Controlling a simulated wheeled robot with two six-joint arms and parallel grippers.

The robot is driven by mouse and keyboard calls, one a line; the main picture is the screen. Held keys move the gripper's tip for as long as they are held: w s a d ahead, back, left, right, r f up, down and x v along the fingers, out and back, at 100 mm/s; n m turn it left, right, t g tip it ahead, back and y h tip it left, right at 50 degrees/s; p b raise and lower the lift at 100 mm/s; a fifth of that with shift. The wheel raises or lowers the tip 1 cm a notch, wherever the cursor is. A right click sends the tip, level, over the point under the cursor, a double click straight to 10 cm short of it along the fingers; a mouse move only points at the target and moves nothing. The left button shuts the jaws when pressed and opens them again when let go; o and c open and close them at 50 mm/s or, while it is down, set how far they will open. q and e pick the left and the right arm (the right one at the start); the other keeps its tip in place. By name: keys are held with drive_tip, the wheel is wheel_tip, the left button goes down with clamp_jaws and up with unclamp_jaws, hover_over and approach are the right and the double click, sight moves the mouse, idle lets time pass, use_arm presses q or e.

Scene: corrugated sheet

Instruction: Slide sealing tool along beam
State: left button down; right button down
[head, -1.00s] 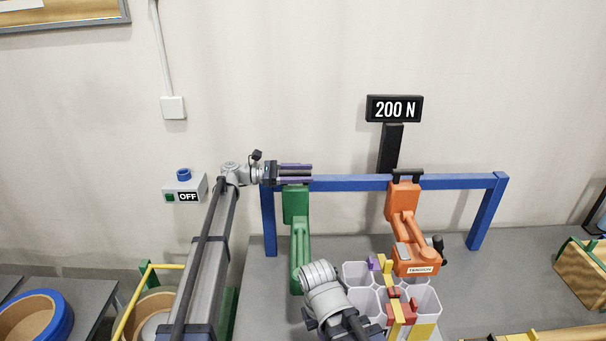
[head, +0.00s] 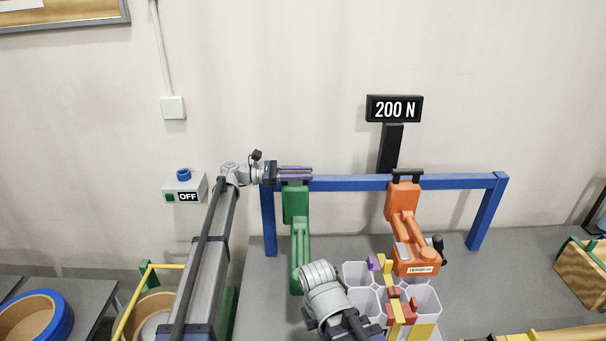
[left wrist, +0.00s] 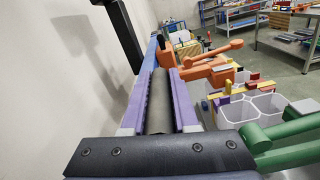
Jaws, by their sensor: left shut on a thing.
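A green hand tool, which I take for the sealing tool (head: 296,205), hangs at the left part of the blue beam (head: 350,182), its long handles pointing down and toward me. My left gripper (head: 308,172) is at the tool's top, its purple fingers level along the beam. In the left wrist view the fingers (left wrist: 160,105) are shut on a dark grey bar (left wrist: 158,110), which appears to be the tool's top grip. Green handles (left wrist: 285,145) show at the lower right there. My right gripper is not visible; only part of that arm shows at the bottom centre.
An orange tensioning tool (head: 403,200) hangs farther right on the beam, before a black post with a "200 N" sign (head: 395,108). White hexagonal bins (head: 425,300) stand below. A switch box marked OFF (head: 184,187) is left. The beam between the two tools is clear.

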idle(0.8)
use_arm(q)
drive_tip(key=d, duration=2)
drive_tip(key=shift+d, duration=0.15)
drive_tip(key=c, duration=0.7)
unclamp_jaws()
drive_tip(key=shift+d, duration=0.2)
drive_tip(key=shift+a, duration=0.1)
drive_tip(key=shift+a, duration=0.1)
drive_tip(key=a, duration=0.7)
drive_tip(key=shift+a, duration=0.3)
